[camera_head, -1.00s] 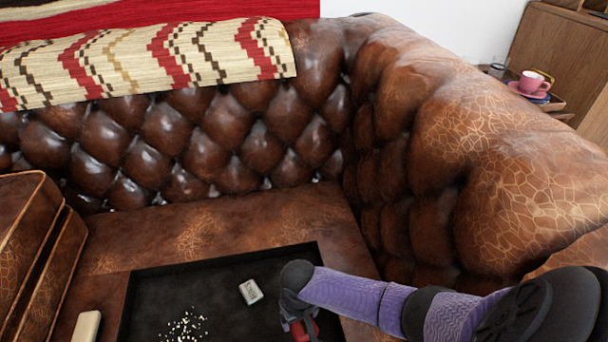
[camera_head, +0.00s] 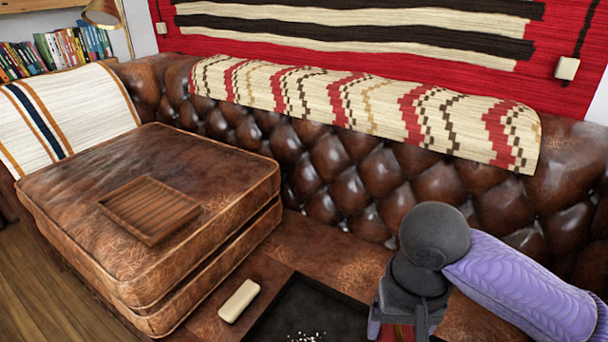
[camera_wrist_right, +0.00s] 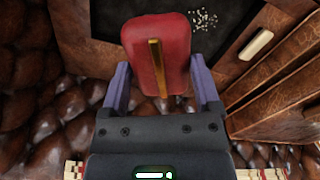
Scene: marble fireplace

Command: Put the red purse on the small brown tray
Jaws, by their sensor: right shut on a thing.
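The small brown tray (camera_head: 150,208) lies on top of the stacked leather cushions at the left of the head view, and nothing lies in it. My right gripper (camera_head: 402,328) is at the bottom right of the head view, right of the tray and over the seat. The right wrist view shows the red purse (camera_wrist_right: 158,50), with a gold strip along it, between the two purple fingers of the right gripper (camera_wrist_right: 163,88), which is shut on it. In the head view the purse is mostly hidden behind the gripper. My left gripper is not in view.
A black tray (camera_head: 300,300) with pale crumbs lies on the sofa seat below the gripper. A cream block (camera_head: 240,300) lies beside it. The stacked cushions (camera_head: 200,245) rise above the seat. The tufted backrest (camera_head: 340,180) stands behind.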

